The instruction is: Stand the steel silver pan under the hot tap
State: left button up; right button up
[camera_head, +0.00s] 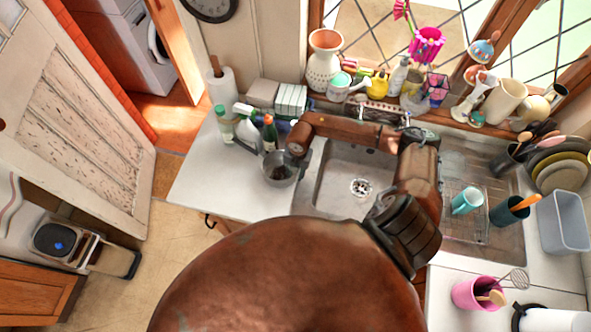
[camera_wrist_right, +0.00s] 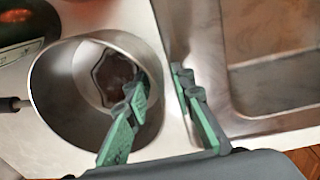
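The steel silver pan (camera_head: 279,172) stands on the white counter left of the sink (camera_head: 335,190). It also shows in the right wrist view (camera_wrist_right: 62,75), with a dark handle pointing left. My right gripper (camera_head: 297,152) is at the pan's sink-side rim. In the wrist view its green fingers (camera_wrist_right: 160,95) are apart, one over the pan's inside and one outside, with the wall between them. A gap shows, so it is not clamped. The taps behind the sink are partly hidden by my arm; I cannot tell which is hot. My left gripper is out of view.
Bottles (camera_head: 269,133) stand close behind the pan. The sink basin is empty around its drain (camera_head: 360,188). The sill holds a vase (camera_head: 324,62) and several ornaments. The counter left of the pan is clear.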

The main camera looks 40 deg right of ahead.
jog(key=shift+s, duration=0.1)
grip_shut()
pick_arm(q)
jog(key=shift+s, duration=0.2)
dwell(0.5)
